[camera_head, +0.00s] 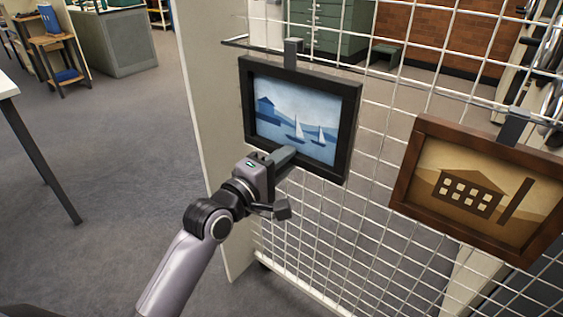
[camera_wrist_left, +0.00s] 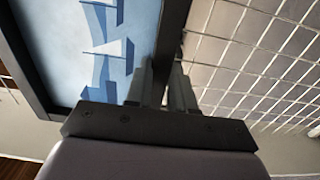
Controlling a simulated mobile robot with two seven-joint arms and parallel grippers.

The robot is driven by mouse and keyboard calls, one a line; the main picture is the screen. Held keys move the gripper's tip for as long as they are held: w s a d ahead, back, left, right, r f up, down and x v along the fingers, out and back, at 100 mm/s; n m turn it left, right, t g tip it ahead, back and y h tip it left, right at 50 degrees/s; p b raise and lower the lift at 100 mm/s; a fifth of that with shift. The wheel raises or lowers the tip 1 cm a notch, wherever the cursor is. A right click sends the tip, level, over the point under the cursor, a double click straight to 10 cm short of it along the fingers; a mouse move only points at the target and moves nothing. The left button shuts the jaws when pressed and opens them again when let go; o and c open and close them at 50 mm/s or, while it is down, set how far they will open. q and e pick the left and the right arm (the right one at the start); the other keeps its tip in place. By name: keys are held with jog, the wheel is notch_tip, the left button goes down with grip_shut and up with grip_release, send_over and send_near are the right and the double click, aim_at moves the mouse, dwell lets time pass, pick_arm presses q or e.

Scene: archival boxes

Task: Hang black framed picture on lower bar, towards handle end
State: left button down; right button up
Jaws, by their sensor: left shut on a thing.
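The black framed picture (camera_head: 350,130) shows sailboats on blue water and is upright, slightly tilted in view, close against the white wire grid. A grey hook (camera_head: 292,50) stands up from its top edge, by a thin dark bar (camera_head: 235,42). I cannot tell whether the hook rests on the bar. My left gripper (camera_head: 287,160) is shut on the frame's lower edge, one finger in front of the picture. In the left wrist view the fingers (camera_wrist_left: 163,92) pinch the dark frame (camera_wrist_left: 172,40). My right gripper is out of view.
A brown framed picture (camera_head: 405,200) of a building hangs on the grid (camera_head: 385,255) to the right, by a grey hook (camera_head: 515,127). A pale panel edge (camera_head: 205,110) stands left of the grid. A white table (camera_head: 8,86) is at far left; the floor between is clear.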

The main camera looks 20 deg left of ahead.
pick_arm(q)
jog(key=shift+x, duration=1.5)
jog(key=shift+w+d+r, duration=0.15)
jog(key=shift+w+r, duration=0.2)
jog(key=shift+w, duration=0.15)
jog(key=shift+w+r, duration=0.1)
jog(key=shift+r, duration=0.05)
jog(key=shift+f, duration=0.25)
jog(key=shift+f, duration=0.9)
jog(key=shift+f+b, duration=0.65)
jog(key=shift+f, duration=0.3)
